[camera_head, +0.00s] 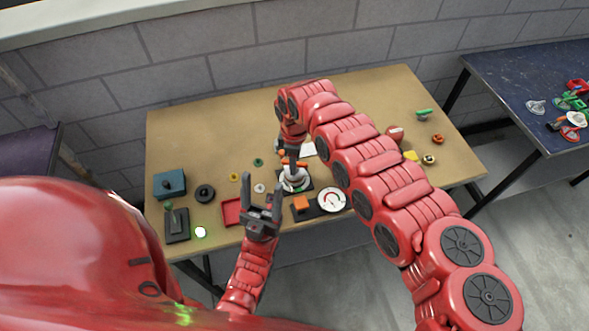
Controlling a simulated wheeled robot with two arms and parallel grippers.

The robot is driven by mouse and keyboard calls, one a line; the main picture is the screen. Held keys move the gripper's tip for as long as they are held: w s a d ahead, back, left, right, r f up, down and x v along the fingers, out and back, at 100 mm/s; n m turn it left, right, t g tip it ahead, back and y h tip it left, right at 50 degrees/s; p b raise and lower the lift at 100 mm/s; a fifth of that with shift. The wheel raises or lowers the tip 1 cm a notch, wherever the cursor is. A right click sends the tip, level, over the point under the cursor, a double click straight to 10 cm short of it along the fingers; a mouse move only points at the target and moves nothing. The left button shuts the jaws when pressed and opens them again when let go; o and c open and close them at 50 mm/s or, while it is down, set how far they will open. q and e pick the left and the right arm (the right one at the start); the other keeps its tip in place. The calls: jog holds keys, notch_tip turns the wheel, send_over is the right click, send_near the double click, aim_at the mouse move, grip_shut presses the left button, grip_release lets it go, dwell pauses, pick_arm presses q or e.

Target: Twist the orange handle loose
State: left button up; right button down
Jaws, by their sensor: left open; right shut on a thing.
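The orange handle (300,164) sits on top of a round white and grey fixture (296,183) near the middle of the tan table. My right gripper (291,157) reaches down over the fixture from above and is shut on the orange handle; its fingers hide part of the handle. My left gripper (262,184) is open and empty, its fingers pointing away from me, just left of the fixture and apart from it.
A red tray (231,212), a dark ring (205,193), a teal box (169,183) and a green-handled lever (176,223) stand left. The table's back left is clear.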

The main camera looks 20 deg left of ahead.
jog(key=n+b, duration=0.2)
jog(key=n, duration=0.1)
jog(key=n+b, duration=0.1)
jog(key=b, duration=0.1)
jog(key=shift+f+n, duration=0.3)
jog(key=n+b, duration=0.2)
jog(key=shift+n, duration=0.4)
jog(key=shift+n+b, duration=0.5)
jog(key=shift+r, duration=0.3)
jog(key=c, duration=0.8)
grip_release()
jog(key=shift+r, duration=0.1)
jog(key=shift+r+p, duration=0.85)
jog(key=shift+r, duration=2.85)
